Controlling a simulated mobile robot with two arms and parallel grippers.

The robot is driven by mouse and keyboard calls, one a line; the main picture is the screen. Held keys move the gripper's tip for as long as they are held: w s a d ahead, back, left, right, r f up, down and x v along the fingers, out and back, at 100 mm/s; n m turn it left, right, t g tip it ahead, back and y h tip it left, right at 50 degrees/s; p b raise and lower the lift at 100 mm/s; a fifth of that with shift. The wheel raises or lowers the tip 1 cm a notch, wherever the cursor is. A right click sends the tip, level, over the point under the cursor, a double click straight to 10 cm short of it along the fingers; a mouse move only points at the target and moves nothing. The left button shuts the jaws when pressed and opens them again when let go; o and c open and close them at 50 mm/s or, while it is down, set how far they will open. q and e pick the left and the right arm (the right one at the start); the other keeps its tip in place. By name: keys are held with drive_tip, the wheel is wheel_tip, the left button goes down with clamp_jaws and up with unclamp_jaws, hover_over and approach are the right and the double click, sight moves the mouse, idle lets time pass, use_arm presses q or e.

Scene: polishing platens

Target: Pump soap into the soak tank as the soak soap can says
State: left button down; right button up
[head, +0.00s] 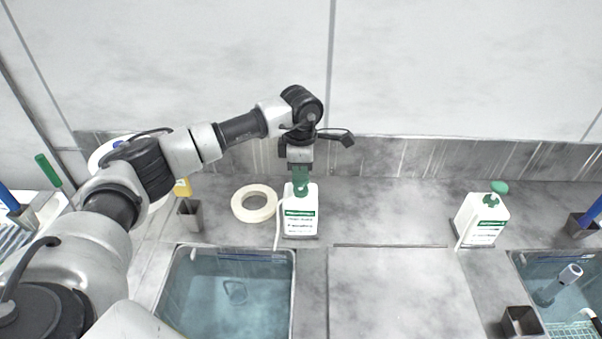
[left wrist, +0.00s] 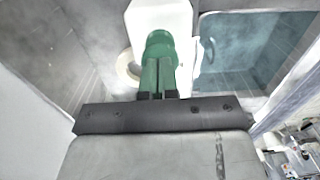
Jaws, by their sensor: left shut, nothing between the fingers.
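A white soap can (head: 300,222) with a green-and-white label and a green top stands behind the left water-filled tank (head: 293,300); its print is too small to read. A white tube runs down its left side toward the tank. My left gripper (head: 300,176) is shut and points down right over the can's green top, with nothing held between its fingers. In the left wrist view the gripper (left wrist: 158,85) is at the green pump top (left wrist: 160,42) and partly hides it; I cannot tell whether they touch. My right gripper is not in view.
A second white can (head: 482,222) with a green pump head stands at the right, near another water tank (head: 517,262). A tape roll (head: 240,209) lies left of the first can. Metal cups (head: 189,216) stand about. The counter between the two cans is clear.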

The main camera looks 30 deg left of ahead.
use_arm(q)
drive_tip(key=shift+f, duration=0.35)
drive_tip(key=shift+r, duration=0.1)
drive_tip(key=shift+r+p, duration=0.95)
drive_tip(key=shift+r, duration=1)
drive_tip(key=shift+f, duration=0.2)
